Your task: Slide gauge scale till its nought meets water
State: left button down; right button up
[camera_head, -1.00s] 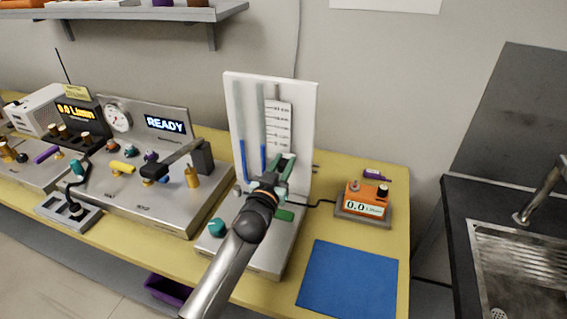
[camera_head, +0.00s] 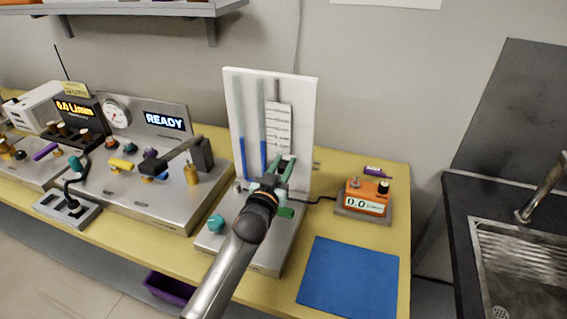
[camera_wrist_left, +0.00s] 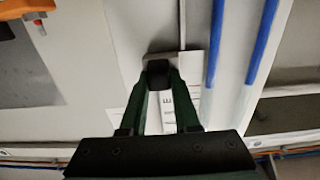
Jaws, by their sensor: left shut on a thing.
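The white gauge board (camera_head: 305,110) stands upright at the back of its grey base. The pale gauge scale (camera_head: 280,118) with dark marks lies just right of the tubes. My left gripper (camera_head: 283,165) is at the scale's lower end and hides its lowest marks, so I cannot read the nought. In the wrist view my left gripper (camera_wrist_left: 160,85) is shut on a dark knob (camera_wrist_left: 160,74) at the scale. My right gripper is not in view.
An orange meter (camera_head: 365,198) reading 0.0 stands right of the gauge, with a cable to it. A blue mat (camera_head: 350,277) lies in front. A steel panel unit (camera_head: 160,195) reading READY is at left, and a sink (camera_head: 520,260) at right.

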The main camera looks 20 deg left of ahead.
pick_arm(q)
jog(key=c, duration=0.6)
grip_release()
jog(key=shift+r, duration=0.1)
jog(key=shift+c, duration=0.2)
jog(key=shift+s, duration=0.15)
jog(key=s, duration=1.2)
jog(key=shift+a, duration=0.2)
jog(key=shift+s, duration=0.1)
